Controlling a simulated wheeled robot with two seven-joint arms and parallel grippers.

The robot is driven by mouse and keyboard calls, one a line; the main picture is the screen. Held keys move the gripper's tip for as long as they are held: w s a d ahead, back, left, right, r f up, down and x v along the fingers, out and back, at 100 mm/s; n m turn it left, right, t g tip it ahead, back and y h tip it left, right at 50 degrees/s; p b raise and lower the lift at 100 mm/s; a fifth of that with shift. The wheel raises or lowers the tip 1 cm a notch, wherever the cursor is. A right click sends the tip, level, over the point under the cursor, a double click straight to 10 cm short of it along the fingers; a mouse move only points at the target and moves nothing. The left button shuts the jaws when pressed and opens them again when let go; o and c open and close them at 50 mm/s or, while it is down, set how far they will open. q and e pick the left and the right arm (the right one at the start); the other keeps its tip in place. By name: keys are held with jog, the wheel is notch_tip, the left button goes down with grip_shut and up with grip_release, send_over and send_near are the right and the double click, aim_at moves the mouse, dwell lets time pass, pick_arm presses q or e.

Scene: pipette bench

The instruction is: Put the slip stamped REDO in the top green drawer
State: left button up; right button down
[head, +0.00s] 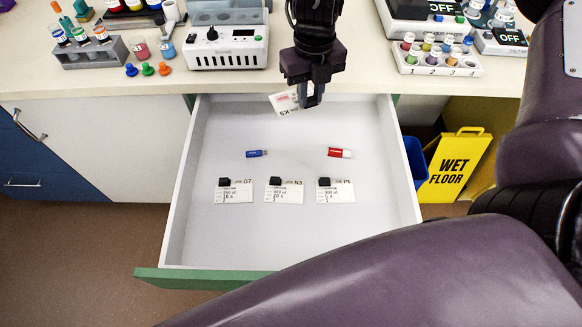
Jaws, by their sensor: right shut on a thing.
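My right gripper (311,98) is shut on a small white slip (285,101). The slip hangs tilted at the jaws' left side, with upside-down lettering like "K9" and a reddish mark too small to read. Gripper and slip are over the back part of an open drawer (180,240) with a green front (190,279) and a white inside. In the drawer lie three slips with black clips, marked G7 (236,195), N3 (285,194) and P5 (336,194). My left gripper is not in view.
The bench top (230,82) behind holds a white device (226,50), tube racks and pipette items. A yellow wet floor sign (460,165) stands at right. The drawer's front floor is clear.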

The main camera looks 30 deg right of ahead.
notch_tip(320, 180, down, 9)
jog(key=b, duration=0.3)
send_over(306, 157)
notch_tip(306, 157, down, 6)
jog(key=shift+r, duration=0.1)
jog(key=shift+f, duration=2.4)
jog(key=shift+f, duration=0.1)
jog(key=c, duration=1.3)
grip_release()
jog(key=shift+r+p, duration=0.45)
jog(key=shift+r, duration=5.7)
